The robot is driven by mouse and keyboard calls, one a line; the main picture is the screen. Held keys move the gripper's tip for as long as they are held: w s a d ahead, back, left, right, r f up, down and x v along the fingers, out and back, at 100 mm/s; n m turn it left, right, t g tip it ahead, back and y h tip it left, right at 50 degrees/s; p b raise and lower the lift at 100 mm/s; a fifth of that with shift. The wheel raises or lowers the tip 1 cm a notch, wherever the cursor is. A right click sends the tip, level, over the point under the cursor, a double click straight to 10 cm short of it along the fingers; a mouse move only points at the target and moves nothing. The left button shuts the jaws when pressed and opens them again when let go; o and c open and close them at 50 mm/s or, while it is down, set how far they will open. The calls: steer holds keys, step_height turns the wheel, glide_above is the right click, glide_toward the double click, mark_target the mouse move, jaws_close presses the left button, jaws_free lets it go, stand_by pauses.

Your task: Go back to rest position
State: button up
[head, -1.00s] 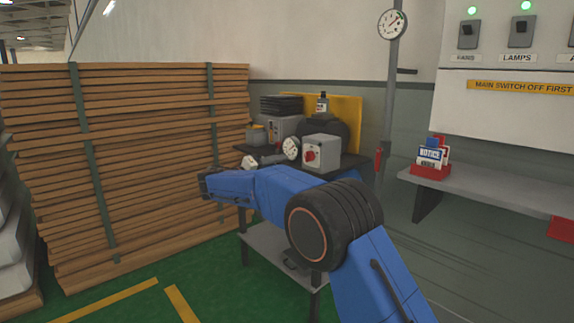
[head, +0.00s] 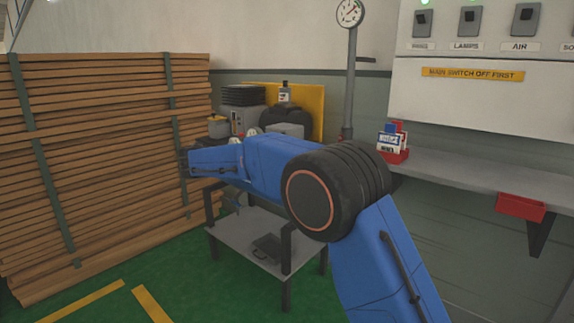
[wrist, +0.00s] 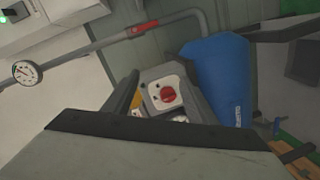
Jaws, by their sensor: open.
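My blue arm (head: 270,160) reaches left across the head view, with a thick dark joint at its elbow. Its dark far end is in front of the wood stack, and the fingers cannot be made out there. In the wrist view my gripper (wrist: 163,88) is open, with one dark finger on each side. Nothing is seen held in it. A grey box with a red knob (wrist: 168,95) shows beyond, between the fingers.
A tall plank stack (head: 100,150) fills the left. A work table (head: 240,240) with equipment stands behind my arm. A wall shelf (head: 460,178) on the right carries a red notice holder (head: 393,155), with a red bin (head: 521,207) at its edge. Green floor is open at lower left.

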steer(key=s+d+g+y, duration=0.15)
steer(key=s+d, duration=0.25)
steer(key=d, duration=0.5)
steer(key=s+d+g, duration=0.2)
steer(key=s+d, duration=0.2)
steer(key=d, duration=0.5)
steer(key=s+d+g+y, duration=0.15)
steer(key=s+d, duration=0.25)
steer(key=d, duration=0.5)
steer(key=s+d+f+m+g+y, duration=0.2)
steer(key=s+d+f, duration=0.1)
steer(key=s+d, duration=1)
steer(key=s+f+y, duration=0.2)
steer(key=s+f, duration=0.2)
steer(key=s, duration=0.5)
steer(key=s+d+f+m+y, duration=0.1)
steer(key=s+f, duration=0.4)
steer(key=s, duration=0.5)
steer(key=s+f+m+y, duration=0.1)
steer(key=s+f, duration=0.4)
steer(key=s, duration=0.5)
steer(key=shift+s+d+f+y, duration=0.15)
steer(key=shift+d+y, duration=0.05)
steer(key=shift+y, duration=0.7)
